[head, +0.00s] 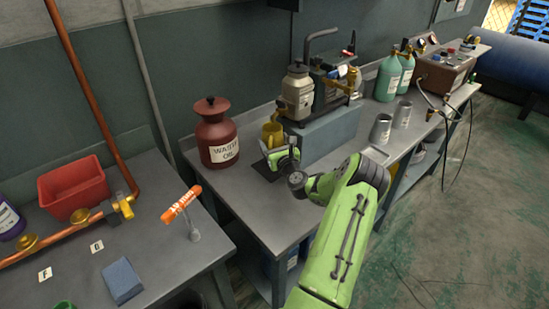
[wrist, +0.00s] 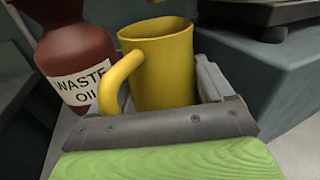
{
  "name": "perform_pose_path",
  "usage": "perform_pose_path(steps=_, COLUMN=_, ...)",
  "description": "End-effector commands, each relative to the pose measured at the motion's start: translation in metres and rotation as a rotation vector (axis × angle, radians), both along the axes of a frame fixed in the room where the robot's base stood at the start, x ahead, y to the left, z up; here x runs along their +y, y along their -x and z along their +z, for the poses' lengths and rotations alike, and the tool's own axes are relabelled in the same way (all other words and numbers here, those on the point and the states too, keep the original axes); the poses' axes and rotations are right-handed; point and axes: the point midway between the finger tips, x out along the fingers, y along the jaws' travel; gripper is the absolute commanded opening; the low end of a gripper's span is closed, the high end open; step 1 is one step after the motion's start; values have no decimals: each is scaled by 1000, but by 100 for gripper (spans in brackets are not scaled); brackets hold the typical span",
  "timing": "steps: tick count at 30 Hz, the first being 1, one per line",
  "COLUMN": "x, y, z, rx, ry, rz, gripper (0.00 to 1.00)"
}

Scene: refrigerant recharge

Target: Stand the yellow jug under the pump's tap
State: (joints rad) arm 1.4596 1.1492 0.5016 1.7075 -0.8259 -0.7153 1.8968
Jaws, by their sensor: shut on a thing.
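The yellow jug (head: 272,133) is upright beside the left end of the pump's block in the head view. In the wrist view the jug (wrist: 164,68) fills the middle, its open mouth up and its handle to the left. My gripper (head: 275,152) is shut on the jug; its jaws also show in the wrist view (wrist: 185,108). The jug's base is hidden, so I cannot tell whether it touches the bench. The pump (head: 325,88) stands on a blue-grey block.
The red-brown waste oil can (head: 217,138) stands close to the left of the jug. The block (head: 328,136) is close on the right. A dark flat pad (head: 262,172) lies below my gripper. Grey cups (head: 381,129) and green bottles (head: 388,78) stand farther right.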

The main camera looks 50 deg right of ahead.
Motion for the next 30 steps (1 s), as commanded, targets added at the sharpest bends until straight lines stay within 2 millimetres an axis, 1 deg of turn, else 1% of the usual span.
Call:
perform_pose_path(steps=1, x=2, y=-1, z=-14, rx=3, ry=-8, rz=4, gripper=47)
perform_pose_path(steps=5, x=2, y=-1, z=-24, rx=1, ry=-4, rz=3, gripper=47)
perform_pose_path(steps=9, x=3, y=-1, z=-54, rx=2, ry=-7, rz=3, gripper=47)
perform_pose_path(steps=11, x=3, y=-2, z=-65, rx=2, ry=-6, rz=3, gripper=47)
perform_pose_path(steps=13, x=-1, y=0, z=-69, rx=1, ry=-2, rz=3, gripper=47)
perform_pose_path(steps=18, x=-1, y=0, z=-65, rx=2, ry=-3, rz=3, gripper=47)
perform_pose_path(steps=22, x=-1, y=0, z=-69, rx=1, ry=-4, rz=3, gripper=47)
perform_pose_path(steps=23, x=-1, y=0, z=-69, rx=2, ry=-3, rz=3, gripper=85)
perform_pose_path(steps=24, x=-1, y=0, z=-68, rx=2, ry=-3, rz=3, gripper=91)
perform_pose_path(steps=30, x=-1, y=0, z=-68, rx=2, ry=-3, rz=3, gripper=91)
